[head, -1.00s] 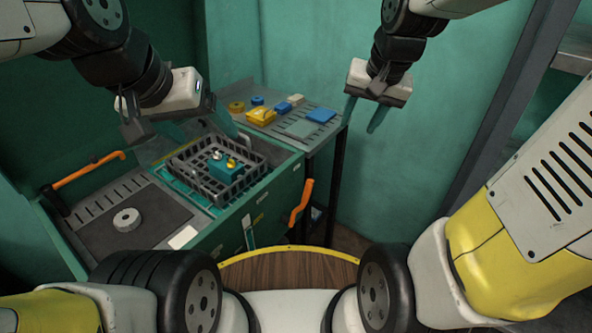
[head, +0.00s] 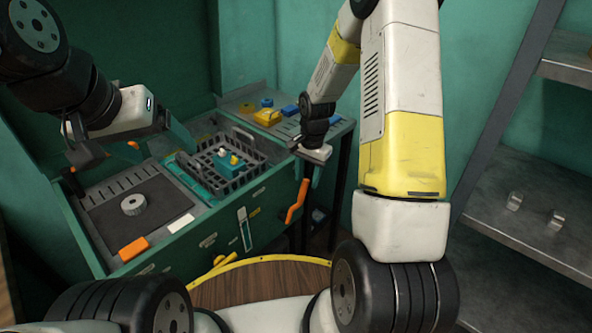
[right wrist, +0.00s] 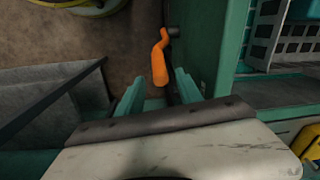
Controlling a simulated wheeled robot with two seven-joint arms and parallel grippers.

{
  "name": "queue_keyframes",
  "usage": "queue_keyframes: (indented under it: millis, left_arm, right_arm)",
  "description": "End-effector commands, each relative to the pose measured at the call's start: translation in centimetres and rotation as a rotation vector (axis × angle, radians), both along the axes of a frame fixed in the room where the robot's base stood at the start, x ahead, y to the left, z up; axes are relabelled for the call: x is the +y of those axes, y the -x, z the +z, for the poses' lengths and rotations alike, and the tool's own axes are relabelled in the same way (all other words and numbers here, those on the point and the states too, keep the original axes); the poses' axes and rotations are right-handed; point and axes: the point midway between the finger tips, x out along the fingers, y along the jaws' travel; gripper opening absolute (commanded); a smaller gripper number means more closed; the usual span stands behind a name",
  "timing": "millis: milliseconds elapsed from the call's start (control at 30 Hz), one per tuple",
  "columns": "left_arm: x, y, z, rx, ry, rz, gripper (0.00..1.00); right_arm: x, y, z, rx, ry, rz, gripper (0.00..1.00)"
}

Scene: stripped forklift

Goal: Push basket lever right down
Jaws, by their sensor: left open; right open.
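The right basket lever, an orange handle (head: 298,202), slopes downward at the right end of the green cabinet's front. It also shows in the right wrist view (right wrist: 160,62), beyond and between my fingertips, apart from them. My right gripper (head: 308,175) is open and empty, just above and beside this lever; its teal fingers also show in the right wrist view (right wrist: 160,90). The grey wire basket (head: 240,172) sits in the cabinet top and holds a teal block with small knobs (head: 229,163).
A grey side shelf (head: 338,124) behind holds yellow and blue items. A round grey weight (head: 133,205) lies on the dark plate. An orange block (head: 133,248) is at the cabinet's front left. Metal shelving (head: 540,190) stands at the right.

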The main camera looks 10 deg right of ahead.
Motion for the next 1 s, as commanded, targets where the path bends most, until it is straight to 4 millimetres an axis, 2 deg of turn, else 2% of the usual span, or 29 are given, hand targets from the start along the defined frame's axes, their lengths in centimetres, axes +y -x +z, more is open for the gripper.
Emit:
queue_keyframes:
  millis: [100,233,367,600,633,833,1000]
  left_arm:
    - [0.0,0.0,0.0,0.000,0.000,0.000,0.80]
    - [0.0,0.0,0.0,0.000,0.000,0.000,0.80]
    - [0.0,0.0,0.0,0.000,0.000,0.000,0.80]
    - [0.0,0.0,0.0,0.000,0.000,0.000,0.80]
    - [0.0,0.0,0.0,0.000,0.000,0.000,0.80]
    - [0.0,0.0,0.0,0.000,0.000,0.000,0.80]
    - [0.0,0.0,0.0,0.000,0.000,0.000,0.80]
  right_arm:
    - [0.1,0.0,-2.0,0.003,0.000,0.001,0.42]
    - [0.2,-0.2,-3.5,0.001,0.000,0.001,0.42]
    - [0.2,-0.2,-4.2,0.001,0.001,0.001,0.42]
    - [0.2,-0.2,-4.3,-0.001,0.001,0.001,0.42]
    - [0.2,-0.2,-4.3,-0.001,0.001,0.001,0.40]
    - [0.2,-0.2,-4.3,-0.001,0.001,0.001,0.01]
    - [0.1,-0.1,-4.3,0.001,0.001,0.000,0.00]
